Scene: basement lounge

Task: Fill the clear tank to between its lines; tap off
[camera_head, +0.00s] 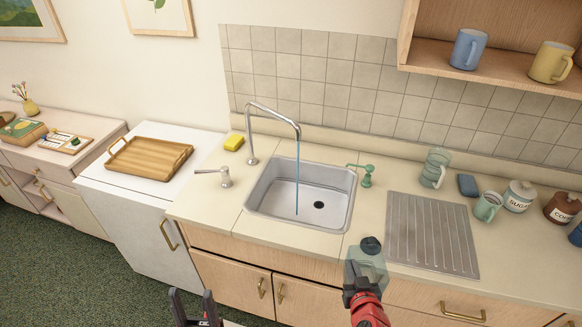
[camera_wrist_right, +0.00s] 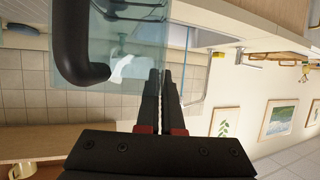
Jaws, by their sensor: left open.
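The clear tank (camera_head: 377,272), see-through teal with a dark cap, is in front of the counter's edge, right of the sink (camera_head: 335,215). My right gripper (camera_head: 362,294) is shut on it from below in the head view. In the right wrist view the tank (camera_wrist_right: 125,75) and its black handle fill the upper left. Its lines and water level cannot be made out. The tap (camera_head: 273,110) is running; a blue stream (camera_head: 297,180) falls into the sink. Its lever (camera_head: 222,177) stands left of the sink. My left gripper (camera_head: 195,308) is open and empty, low in front of the cabinets.
A ribbed drainboard (camera_head: 432,235) lies right of the sink. A green dispenser (camera_head: 366,176), a clear jug (camera_head: 434,168), a green mug (camera_head: 487,207) and canisters (camera_head: 519,196) stand along the back. A yellow sponge (camera_head: 234,142) is by the tap. The counter left of the sink is mostly clear.

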